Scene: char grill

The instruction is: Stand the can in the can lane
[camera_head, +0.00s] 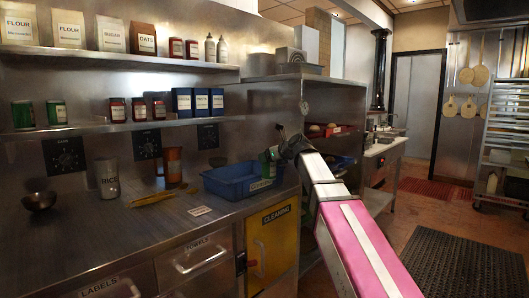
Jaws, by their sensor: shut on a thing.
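A green can (267,164) with a pale label is at the tip of my gripper (279,153), over the right part of a blue bin (225,181). My gripper is shut on the can, and its wrist hides part of the grip. The can looks roughly upright; I cannot tell if it touches the bin. Two similar green cans, a left one (22,115) and a right one (56,112), stand on the left of the lower shelf (90,129). No lane marking is readable there.
Red jars (118,110) and blue boxes (182,103) stand right of the shelf cans. An upper shelf (120,57) hangs above. A metal bowl (39,200), a rice container (107,180), an orange-brown jug (173,166) and yellow tongs (155,198) occupy the counter (110,230).

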